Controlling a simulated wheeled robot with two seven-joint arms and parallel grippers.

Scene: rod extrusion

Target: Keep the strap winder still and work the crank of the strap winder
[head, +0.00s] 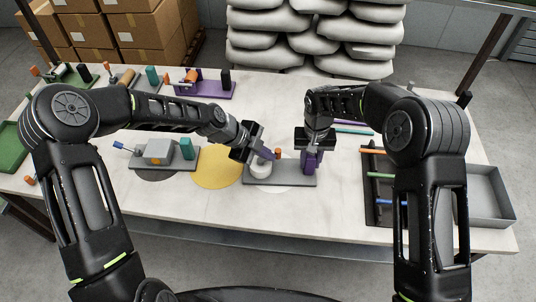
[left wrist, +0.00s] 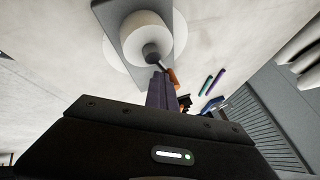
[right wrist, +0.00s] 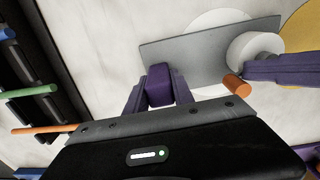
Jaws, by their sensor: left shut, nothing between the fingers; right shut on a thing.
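The strap winder has a grey base plate (head: 290,181), a white drum (head: 260,171) and an orange crank handle (head: 278,153). In the left wrist view the drum (left wrist: 135,32) has a dark hub, with the orange handle (left wrist: 171,78) beside my fingers. My left gripper (head: 268,154) is shut and empty, its purple fingers close beside the handle; I cannot tell whether they touch. My right gripper (head: 312,166) is shut on the winder's purple post at the plate's right end. The right wrist view shows this post (right wrist: 160,84) between the fingers and the orange handle (right wrist: 234,86) nearby.
A dark rack with coloured rods (head: 376,205) and a grey tray (head: 489,192) are at right. Several other devices, including a purple-based one (head: 210,91), stand behind.

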